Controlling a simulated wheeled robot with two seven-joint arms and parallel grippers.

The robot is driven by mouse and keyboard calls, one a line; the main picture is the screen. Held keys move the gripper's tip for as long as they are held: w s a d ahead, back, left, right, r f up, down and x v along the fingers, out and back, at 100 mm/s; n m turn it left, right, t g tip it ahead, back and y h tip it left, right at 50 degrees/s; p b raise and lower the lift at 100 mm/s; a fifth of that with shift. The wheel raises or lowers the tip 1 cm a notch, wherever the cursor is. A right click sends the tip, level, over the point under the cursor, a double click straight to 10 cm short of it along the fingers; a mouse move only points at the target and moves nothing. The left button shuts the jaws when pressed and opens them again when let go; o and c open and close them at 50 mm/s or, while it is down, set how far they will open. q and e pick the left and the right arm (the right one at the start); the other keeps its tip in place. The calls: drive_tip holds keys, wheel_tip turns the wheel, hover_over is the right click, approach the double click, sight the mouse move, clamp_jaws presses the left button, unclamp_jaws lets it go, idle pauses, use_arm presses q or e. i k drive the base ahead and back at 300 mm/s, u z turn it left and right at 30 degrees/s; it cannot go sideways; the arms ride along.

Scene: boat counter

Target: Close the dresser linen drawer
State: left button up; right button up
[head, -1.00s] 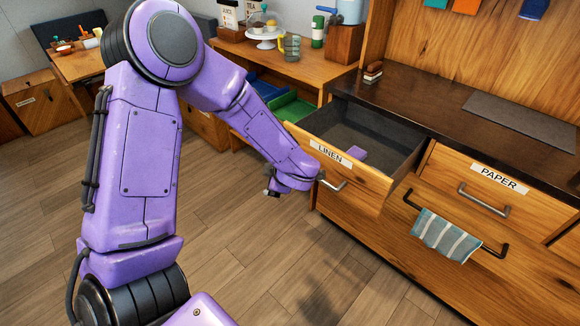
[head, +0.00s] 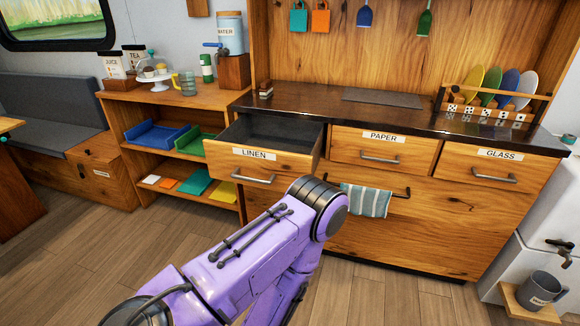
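The linen drawer (head: 262,160) stands pulled out at the left end of the dresser (head: 430,215), with a white LINEN label and a metal handle (head: 252,178) on its front. The part of its grey inside that shows looks empty. My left arm comes in low in front of the dresser, and its elbow is a little below and right of the drawer front. My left gripper is out of view. My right gripper is not in view either.
The paper drawer (head: 366,142) and glass drawer (head: 492,171) are shut. A striped towel (head: 366,200) hangs on a rail below. A shelf unit (head: 130,98) with trays stands left. A mug (head: 542,290) sits on a small ledge at right. The wooden floor at left is clear.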

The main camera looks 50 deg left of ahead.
sight(271, 153)
drive_tip(key=u, duration=0.35)
drive_tip(key=i, duration=0.9)
drive_tip(key=u, duration=1.3)
drive_tip(key=i, duration=0.7)
drive_tip(key=k, duration=0.15)
drive_tip(key=u, duration=1)
